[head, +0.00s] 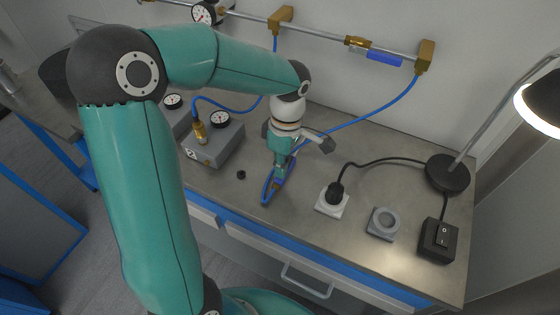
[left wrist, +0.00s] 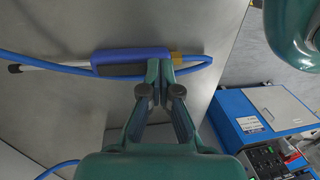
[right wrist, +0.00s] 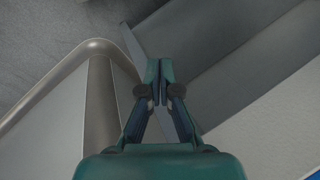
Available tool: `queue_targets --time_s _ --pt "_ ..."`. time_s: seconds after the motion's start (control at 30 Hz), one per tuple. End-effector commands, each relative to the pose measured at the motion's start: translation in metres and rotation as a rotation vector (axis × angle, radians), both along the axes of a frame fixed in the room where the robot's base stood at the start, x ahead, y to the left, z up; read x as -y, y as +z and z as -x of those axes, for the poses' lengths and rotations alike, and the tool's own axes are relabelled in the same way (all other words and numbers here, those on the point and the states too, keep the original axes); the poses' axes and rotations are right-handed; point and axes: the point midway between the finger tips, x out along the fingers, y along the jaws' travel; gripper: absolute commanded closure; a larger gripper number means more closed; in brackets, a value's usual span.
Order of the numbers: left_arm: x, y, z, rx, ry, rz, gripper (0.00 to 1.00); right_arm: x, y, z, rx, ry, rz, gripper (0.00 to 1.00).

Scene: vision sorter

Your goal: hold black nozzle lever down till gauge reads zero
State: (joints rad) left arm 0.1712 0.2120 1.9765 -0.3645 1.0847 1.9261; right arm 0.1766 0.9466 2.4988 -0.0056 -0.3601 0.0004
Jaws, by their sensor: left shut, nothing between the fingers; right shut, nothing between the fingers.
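The blue air nozzle (head: 267,189) lies on the metal bench near its front edge. In the left wrist view its blue body (left wrist: 122,57) runs sideways, with a grey tube and black tip at left and a brass fitting at right. My left gripper (head: 281,182) points down at the nozzle, fingers together and empty. Its fingertips (left wrist: 160,63) overlap the nozzle's brass end; I cannot tell if they touch. My right gripper (right wrist: 160,66) is shut and empty, away from the nozzle. A gauge (head: 220,118) sits on a grey block; its reading is too small.
More gauges show at the wall pipe (head: 205,13) and further left (head: 173,101). A blue hose (head: 350,124) hangs behind the left gripper.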

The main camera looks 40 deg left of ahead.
Motion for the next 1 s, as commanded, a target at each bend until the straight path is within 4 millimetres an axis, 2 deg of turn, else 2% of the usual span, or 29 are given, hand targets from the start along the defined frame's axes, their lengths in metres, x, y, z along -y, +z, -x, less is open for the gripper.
queue_targets --time_s 0.37,0.7,1.0 --pt "0.000 0.001 0.000 -0.001 0.000 0.000 1.00 0.000 0.001 0.000 0.000 0.000 0.000 1.00" --pt "0.000 0.015 0.000 0.000 0.000 0.000 1.00 0.000 0.011 0.000 0.000 0.000 0.000 1.00" --pt "0.000 0.016 0.000 0.000 0.000 0.000 1.00 0.000 0.012 0.000 0.000 0.000 0.000 1.00"
